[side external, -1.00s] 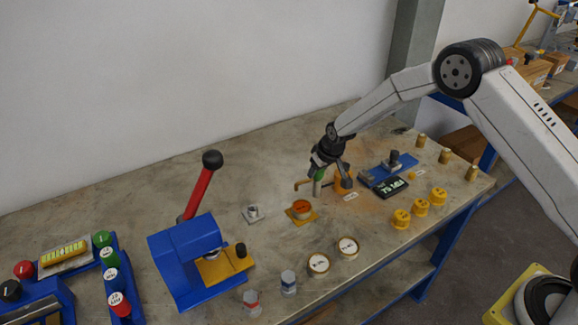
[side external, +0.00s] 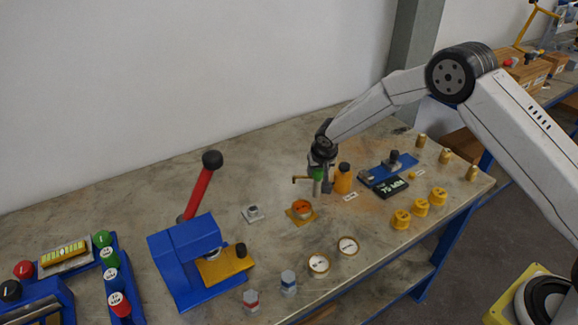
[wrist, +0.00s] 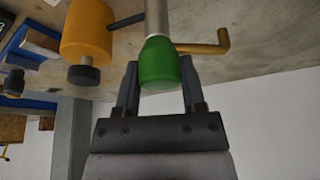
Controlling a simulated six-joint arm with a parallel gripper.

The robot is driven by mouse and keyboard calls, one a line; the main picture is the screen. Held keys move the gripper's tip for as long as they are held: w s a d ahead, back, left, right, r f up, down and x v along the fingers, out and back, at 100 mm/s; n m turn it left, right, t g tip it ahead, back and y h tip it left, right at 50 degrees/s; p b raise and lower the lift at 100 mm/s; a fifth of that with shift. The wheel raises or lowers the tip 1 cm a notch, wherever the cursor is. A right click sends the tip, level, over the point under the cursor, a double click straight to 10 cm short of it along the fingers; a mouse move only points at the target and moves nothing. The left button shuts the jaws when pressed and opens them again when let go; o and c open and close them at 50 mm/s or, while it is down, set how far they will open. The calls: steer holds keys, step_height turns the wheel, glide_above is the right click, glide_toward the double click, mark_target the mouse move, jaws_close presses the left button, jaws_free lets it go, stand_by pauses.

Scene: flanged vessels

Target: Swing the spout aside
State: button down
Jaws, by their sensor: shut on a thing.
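A grey upright post with a green knob (side external: 318,174) on top stands near the middle of the bench. A brass-coloured bent spout (side external: 300,179) sticks out to the left from it in the side view. My gripper (side external: 319,180) points down over the post with its fingers closed on the green knob. In the wrist view the green knob (wrist: 160,63) sits between the two dark fingers, and the spout (wrist: 205,48) reaches right with an upturned end. An orange cylinder with a dark cap (side external: 343,180) stands just right of my gripper.
A blue fixture (side external: 388,170) and a dark display (side external: 391,188) lie to the right. An orange-topped vessel on a yellow plate (side external: 302,208) stands in front, and a grey flanged piece (side external: 252,214) to its left. The bench behind the spout is clear.

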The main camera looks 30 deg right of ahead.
steer(key=shift+m+g+h, duration=0.4)
steer(key=shift+m+h, duration=0.3)
steer(key=shift+m, duration=1.5)
steer(key=shift+c, duration=0.8)
jaws_free()
steer(key=shift+r, duration=0.1)
steer(key=v, duration=0.7)
steer(key=shift+r, duration=0.3)
steer(key=shift+s+a, duration=0.1)
